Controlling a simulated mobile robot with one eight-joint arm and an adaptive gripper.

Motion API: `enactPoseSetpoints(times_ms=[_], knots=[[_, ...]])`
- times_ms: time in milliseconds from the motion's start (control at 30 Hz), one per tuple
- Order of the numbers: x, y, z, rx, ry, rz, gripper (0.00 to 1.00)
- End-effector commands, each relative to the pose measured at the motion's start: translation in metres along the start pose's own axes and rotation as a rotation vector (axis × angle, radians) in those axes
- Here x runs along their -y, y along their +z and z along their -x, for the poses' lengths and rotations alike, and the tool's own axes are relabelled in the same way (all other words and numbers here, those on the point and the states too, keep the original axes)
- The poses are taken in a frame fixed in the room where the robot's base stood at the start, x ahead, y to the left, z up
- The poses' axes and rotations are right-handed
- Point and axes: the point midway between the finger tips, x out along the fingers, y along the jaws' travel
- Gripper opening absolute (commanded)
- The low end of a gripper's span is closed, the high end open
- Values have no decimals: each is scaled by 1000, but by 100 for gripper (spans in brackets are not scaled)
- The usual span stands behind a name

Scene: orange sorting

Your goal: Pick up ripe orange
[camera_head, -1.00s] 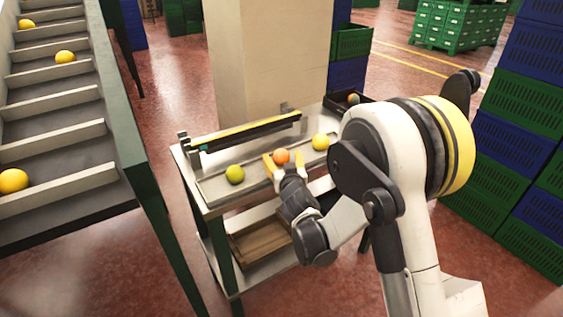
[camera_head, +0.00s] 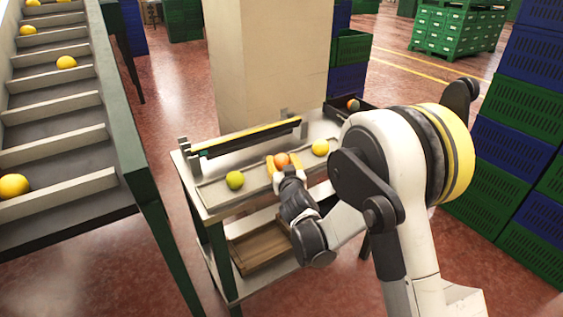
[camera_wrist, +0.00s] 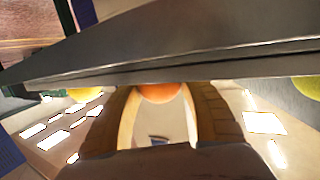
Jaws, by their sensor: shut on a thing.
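The ripe orange (camera_head: 281,159) is the reddish-orange fruit at the middle of the metal table's tray (camera_head: 215,190). My gripper (camera_head: 283,164) has its yellow fingers closed around it, one on each side. In the wrist view the orange (camera_wrist: 160,92) shows between the two fingertips, its upper part hidden behind a grey metal edge. A yellow fruit (camera_head: 320,147) lies to the right. I cannot tell whether the orange is clear of the tray.
A raised bar with a yellow strip (camera_head: 245,137) stands along the table's back. A dark crate (camera_head: 345,108) holding fruit is at the table's right end. A conveyor (camera_head: 60,130) with several yellow fruits is at left. Stacked green and blue crates (camera_head: 520,130) stand at right.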

Motion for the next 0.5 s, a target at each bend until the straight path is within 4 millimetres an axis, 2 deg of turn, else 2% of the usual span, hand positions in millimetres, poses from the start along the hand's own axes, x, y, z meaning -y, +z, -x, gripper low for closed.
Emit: enactPoseSetpoints(times_ms=[167,267,500], knots=[[0,-21,3,0,0,0,16],[0,-41,6,0,0,0,16],[-42,-65,5,1,3,-4,16]])
